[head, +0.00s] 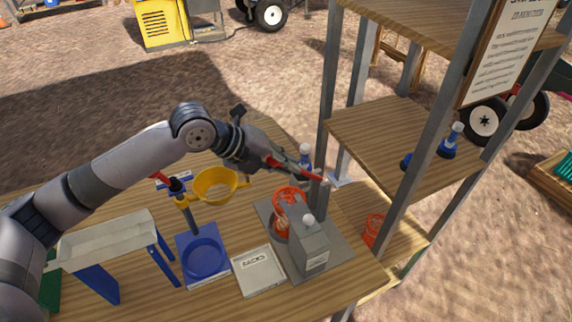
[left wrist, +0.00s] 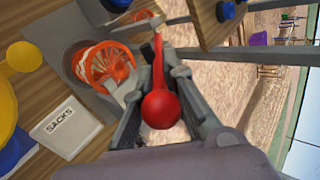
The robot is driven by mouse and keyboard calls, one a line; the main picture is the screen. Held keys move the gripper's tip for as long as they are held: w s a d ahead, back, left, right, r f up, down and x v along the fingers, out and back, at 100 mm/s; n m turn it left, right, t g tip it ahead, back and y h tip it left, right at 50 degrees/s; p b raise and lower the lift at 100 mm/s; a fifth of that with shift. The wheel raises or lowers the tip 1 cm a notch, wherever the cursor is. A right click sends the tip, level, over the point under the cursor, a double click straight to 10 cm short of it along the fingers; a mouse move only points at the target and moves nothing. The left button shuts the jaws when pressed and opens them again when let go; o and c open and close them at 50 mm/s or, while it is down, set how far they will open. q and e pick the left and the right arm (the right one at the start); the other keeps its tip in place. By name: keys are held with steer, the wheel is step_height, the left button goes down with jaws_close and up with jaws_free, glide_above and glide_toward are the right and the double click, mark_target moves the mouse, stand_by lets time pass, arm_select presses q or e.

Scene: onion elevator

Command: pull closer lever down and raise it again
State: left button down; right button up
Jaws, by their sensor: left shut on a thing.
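The grey closer (head: 310,250) stands on the table with a post at its back and a red lever (head: 308,174). My left gripper (head: 272,160) reaches in from the left and is shut on the lever's end. In the left wrist view, the lever's red ball knob (left wrist: 163,108) sits between the fingers, and its rod runs away toward the post. The lever looks raised above the closer and slightly tilted. An orange net sack (head: 289,195) is at the closer's left side. My right gripper is not in view.
A box labelled SACKS (left wrist: 66,127) lies beside the closer. A blue stand (head: 203,258), a yellow funnel (head: 216,184) and a grey tray (head: 108,240) are further left. A wooden shelf (head: 400,140) with metal posts rises close on the right.

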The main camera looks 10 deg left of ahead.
arm_select(q)
steer(key=shift+w+r, duration=0.1)
steer(key=shift+r, duration=0.15)
steer(key=c, duration=1.7)
jaws_free()
steer(key=shift+f, duration=0.15)
steer(key=shift+o, duration=0.2)
steer(key=v, duration=1.2)
